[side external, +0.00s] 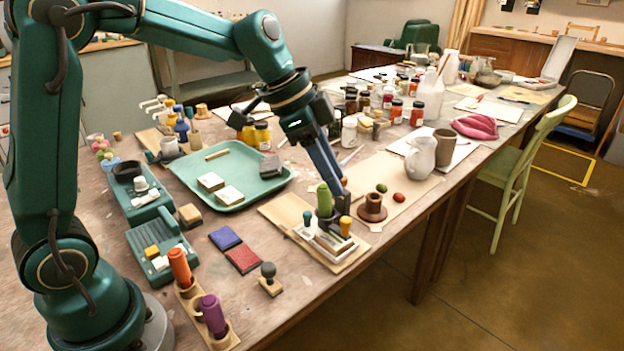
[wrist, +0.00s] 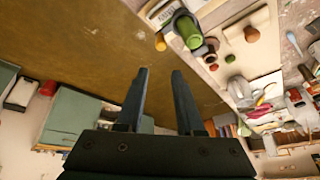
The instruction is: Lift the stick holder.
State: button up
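Near the table's right edge a dark grey holder (side external: 340,224) carries an upright green stick (side external: 324,200), with a yellow-topped peg (side external: 345,226) beside it. I take it as the stick holder, though a wooden stand (side external: 228,342) at the bottom also holds an orange and a purple stick. My gripper (side external: 338,184) points down, close above the dark holder and partly behind the green stick. In the wrist view my gripper (wrist: 160,71) is open, with nothing between its fingers. The green stick (wrist: 188,30) lies beyond the fingertips there. I cannot tell any contact.
A pale box of sticks (side external: 325,243) and a wooden board (side external: 290,212) adjoin the holder. A brown spool-shaped piece (side external: 372,208) stands close to its right. A green tray (side external: 232,165) lies to the left; a white jug (side external: 420,158) stands farther right.

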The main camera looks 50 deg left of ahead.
aim_at(345, 219)
jog(key=shift+g, duration=0.5)
jog(key=shift+a+f+x, duration=0.1)
jog(key=shift+a+x, duration=0.15)
jog(key=shift+x, duration=1.05)
jog(key=shift+a+f+x, duration=0.1)
jog(key=shift+a+x, duration=0.15)
jog(key=shift+x, duration=1.1)
jog(key=shift+a+f+x, duration=0.1)
jog(key=shift+a+x, duration=0.15)
jog(key=shift+x, duration=1.05)
jog(key=shift+s, duration=0.1)
jog(key=shift+c, duration=0.3)
